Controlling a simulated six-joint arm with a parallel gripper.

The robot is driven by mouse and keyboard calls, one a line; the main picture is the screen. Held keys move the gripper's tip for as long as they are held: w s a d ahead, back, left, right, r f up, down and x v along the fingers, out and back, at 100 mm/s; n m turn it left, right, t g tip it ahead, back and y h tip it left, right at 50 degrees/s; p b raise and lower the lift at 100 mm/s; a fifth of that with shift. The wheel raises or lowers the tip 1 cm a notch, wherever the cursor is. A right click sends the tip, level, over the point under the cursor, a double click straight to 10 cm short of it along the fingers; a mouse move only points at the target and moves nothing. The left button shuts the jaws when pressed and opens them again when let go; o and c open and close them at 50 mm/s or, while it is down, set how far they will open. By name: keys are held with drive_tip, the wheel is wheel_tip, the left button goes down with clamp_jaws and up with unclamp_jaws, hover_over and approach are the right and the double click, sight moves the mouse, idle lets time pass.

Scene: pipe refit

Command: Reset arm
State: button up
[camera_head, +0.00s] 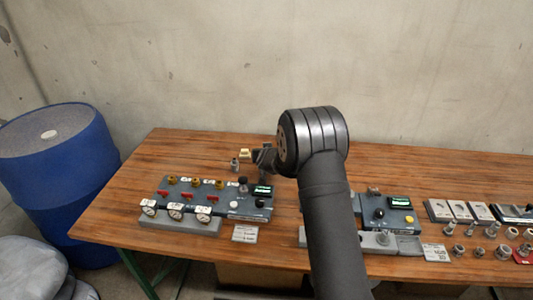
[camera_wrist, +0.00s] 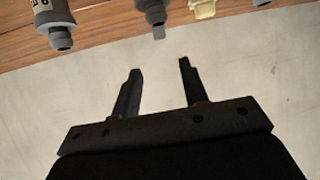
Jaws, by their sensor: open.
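My gripper shows in the wrist view (camera_wrist: 157,85) with its two dark fingers apart and nothing between them. Beyond the fingertips are pale wall and the wooden table's edge. In the head view my dark arm rises through the middle of the picture, and its wrist end points left above the back of the table (camera_head: 190,148). The fingers are too small and partly hidden there to make out. Near that end are a yellowish fitting (camera_head: 244,153) and a small grey fitting (camera_head: 234,164). In the wrist view a grey cylinder (camera_wrist: 55,22), a dark fitting (camera_wrist: 153,12) and a cream fitting (camera_wrist: 203,8) lie along the top.
A grey panel (camera_head: 215,199) with red valves, gauges and a green display stands on the left. A second panel (camera_head: 390,215) is partly behind my arm. Several blocks and fittings (camera_head: 492,253) lie at the right. A blue barrel (camera_head: 60,180) stands left of the table.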

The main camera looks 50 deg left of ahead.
drive_tip(key=shift+v, duration=0.8)
drive_tip(key=x, duration=1.1)
drive_tip(key=shift+w+a+f, duration=0.2)
drive_tip(key=shift+a, duration=0.05)
drive_tip(key=shift+a+f, duration=0.1)
drive_tip(key=shift+f, duration=0.1)
idle(0.3)
